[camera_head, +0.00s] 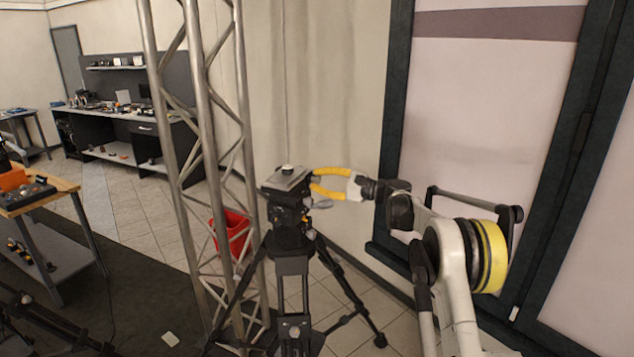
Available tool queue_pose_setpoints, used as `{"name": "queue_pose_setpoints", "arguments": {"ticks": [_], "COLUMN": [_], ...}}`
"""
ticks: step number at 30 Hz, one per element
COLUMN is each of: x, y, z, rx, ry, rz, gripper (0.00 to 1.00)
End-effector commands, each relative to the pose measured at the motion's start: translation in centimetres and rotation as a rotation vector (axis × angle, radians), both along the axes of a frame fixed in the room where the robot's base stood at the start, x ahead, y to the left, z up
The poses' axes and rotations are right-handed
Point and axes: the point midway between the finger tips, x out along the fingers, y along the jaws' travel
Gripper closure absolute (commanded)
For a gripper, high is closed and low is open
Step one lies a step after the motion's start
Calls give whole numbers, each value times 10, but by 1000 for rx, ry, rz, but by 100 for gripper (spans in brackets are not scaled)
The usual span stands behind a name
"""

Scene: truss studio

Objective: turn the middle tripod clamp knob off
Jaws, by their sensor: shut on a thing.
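A black tripod (291,265) with a grey top plate (287,178) stands in the middle of the view. My gripper (311,181) reaches in from the right with its yellow fingers at the right side of the tripod head. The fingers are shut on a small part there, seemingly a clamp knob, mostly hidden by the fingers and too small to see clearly. Other small knobs show lower on the tripod, one at the front (294,332). I cannot tell any knob's turn position.
A metal truss (205,150) stands close left of the tripod, with a red bucket (232,232) behind it. A wooden-topped table (40,197) is at the left edge. A dark-framed pale panel (480,120) is at right. A workbench (125,117) stands far back left.

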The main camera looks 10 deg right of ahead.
Motion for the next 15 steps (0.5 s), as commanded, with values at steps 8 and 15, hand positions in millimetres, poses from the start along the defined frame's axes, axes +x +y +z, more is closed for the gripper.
{"name": "queue_pose_setpoints", "arguments": {"ticks": [8,15], "x": [0,0], "y": [0,0], "z": [0,0], "rx": [-144,-240], "ry": [-198,-331], "rz": [0,0], "gripper": [100,100]}}
